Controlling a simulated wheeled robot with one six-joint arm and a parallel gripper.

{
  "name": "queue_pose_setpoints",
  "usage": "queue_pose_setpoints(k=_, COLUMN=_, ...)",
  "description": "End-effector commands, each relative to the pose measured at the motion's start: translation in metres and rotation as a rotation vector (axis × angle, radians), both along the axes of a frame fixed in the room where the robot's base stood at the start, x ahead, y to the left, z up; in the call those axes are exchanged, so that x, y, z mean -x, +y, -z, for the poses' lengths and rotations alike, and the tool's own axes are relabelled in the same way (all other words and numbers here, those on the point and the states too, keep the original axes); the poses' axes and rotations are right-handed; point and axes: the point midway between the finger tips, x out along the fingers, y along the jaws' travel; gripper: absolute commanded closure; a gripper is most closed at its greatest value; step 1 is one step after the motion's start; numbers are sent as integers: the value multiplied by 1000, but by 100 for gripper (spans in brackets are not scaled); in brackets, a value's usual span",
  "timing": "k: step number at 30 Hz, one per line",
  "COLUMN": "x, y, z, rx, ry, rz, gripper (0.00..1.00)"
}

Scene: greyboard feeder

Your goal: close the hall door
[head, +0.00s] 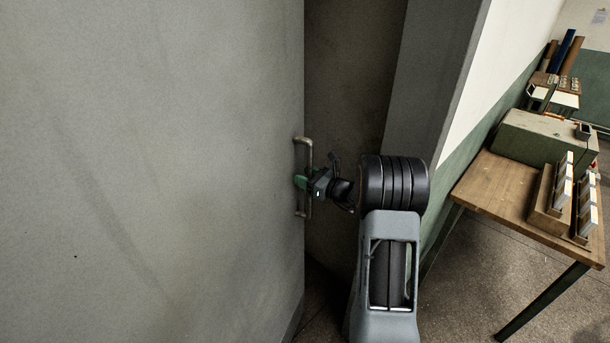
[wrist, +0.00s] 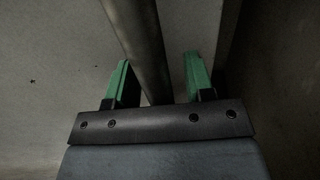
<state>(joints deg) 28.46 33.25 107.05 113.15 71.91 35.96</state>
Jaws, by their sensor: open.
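The hall door (head: 150,170) is a large grey panel filling the left of the head view. Its right edge stands apart from the frame, with a dark gap between them. A metal bar handle (head: 308,152) is mounted upright near that edge. My gripper (head: 302,182) is at the handle's lower half. In the wrist view, the handle bar (wrist: 138,45) passes between the two green fingers of my gripper (wrist: 160,82), which are apart. The bar is closer to the left finger; I cannot tell whether it touches.
A grey door frame (head: 432,85) stands right of the gap. Further right, a wooden table (head: 492,190) carries a greenish box (head: 540,137) and a rack with upright plates (head: 548,205). Speckled floor (head: 465,290) is free in front of the table.

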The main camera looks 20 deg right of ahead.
Motion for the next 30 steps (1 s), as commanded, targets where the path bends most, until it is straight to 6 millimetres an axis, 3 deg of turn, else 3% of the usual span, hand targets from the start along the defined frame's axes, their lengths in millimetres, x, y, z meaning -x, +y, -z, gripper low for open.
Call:
queue_pose_setpoints(k=11, x=-3, y=2, z=0, rx=0, ry=0, rz=0, gripper=52)
queue_pose_setpoints(k=26, x=-2, y=2, z=0, rx=0, ry=0, rz=0, gripper=100)
queue_pose_setpoints(k=30, x=-3, y=2, z=0, rx=0, ry=0, rz=0, gripper=100)
